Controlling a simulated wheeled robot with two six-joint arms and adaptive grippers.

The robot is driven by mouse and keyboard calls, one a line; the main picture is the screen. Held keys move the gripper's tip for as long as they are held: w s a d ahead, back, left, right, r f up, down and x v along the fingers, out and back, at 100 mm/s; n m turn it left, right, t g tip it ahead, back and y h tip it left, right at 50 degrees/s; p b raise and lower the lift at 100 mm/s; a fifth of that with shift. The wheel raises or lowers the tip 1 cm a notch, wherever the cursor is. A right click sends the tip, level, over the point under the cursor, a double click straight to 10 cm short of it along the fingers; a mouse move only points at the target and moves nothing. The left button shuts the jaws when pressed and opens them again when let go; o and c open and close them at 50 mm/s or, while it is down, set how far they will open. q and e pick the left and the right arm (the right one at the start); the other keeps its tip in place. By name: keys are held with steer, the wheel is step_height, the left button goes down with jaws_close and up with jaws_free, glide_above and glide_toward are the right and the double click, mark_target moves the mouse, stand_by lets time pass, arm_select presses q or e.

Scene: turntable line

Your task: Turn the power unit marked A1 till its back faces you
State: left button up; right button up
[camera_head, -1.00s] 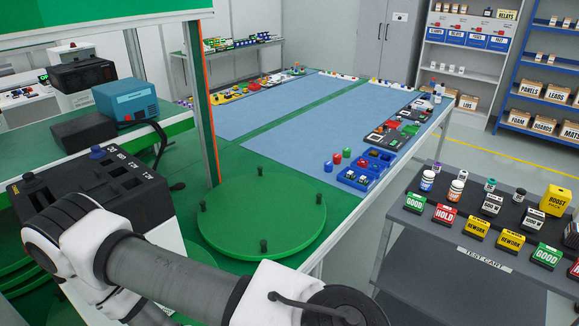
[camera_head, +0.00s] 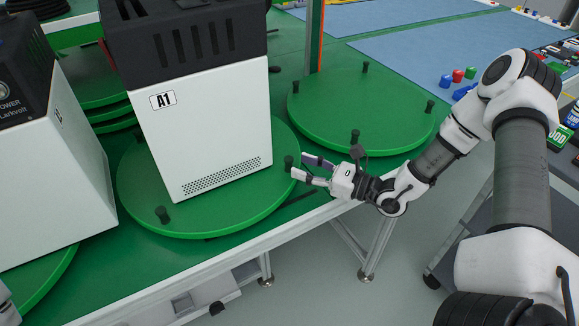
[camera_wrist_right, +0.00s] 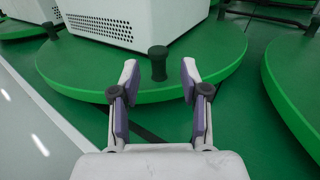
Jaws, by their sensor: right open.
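The power unit marked A1 (camera_head: 205,130) is a white box with a black slotted top. It stands on a round green turntable (camera_head: 240,215), with its A1 label and a patch of small vent holes on the side facing me. Its base also shows in the right wrist view (camera_wrist_right: 150,18). The turntable has black pegs on its rim. My right gripper (camera_head: 300,165) is open at the turntable's right edge. In the right wrist view its fingers (camera_wrist_right: 159,78) point at a rim peg (camera_wrist_right: 158,62), with one fingertip on either side. I cannot tell whether they touch it.
Another white unit (camera_head: 50,165) stands close on the left, on its own turntable (camera_head: 45,280). An empty green turntable (camera_head: 350,100) with pegs lies to the right. The bench's front edge (camera_head: 290,228) runs below, with open floor beyond it.

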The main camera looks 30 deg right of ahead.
mark_target(291, 147)
steer(key=x, duration=0.4)
steer(key=shift+w+a, duration=0.15)
steer(key=shift+a, duration=0.05)
steer(key=shift+c, duration=0.3)
jaws_close()
steer(key=shift+n+g+y, duration=0.7)
steer(key=shift+n+y, duration=0.1)
steer(key=shift+y, duration=0.1)
steer(key=w+d+b, duration=0.1)
steer(key=w+b, duration=0.1)
steer(key=w+d+b, duration=0.3)
steer(key=w+b, duration=0.1)
steer(key=w, duration=0.1)
steer(key=shift+d+f, duration=0.25)
steer(key=shift+f, duration=0.05)
steer(key=shift+r, duration=0.2)
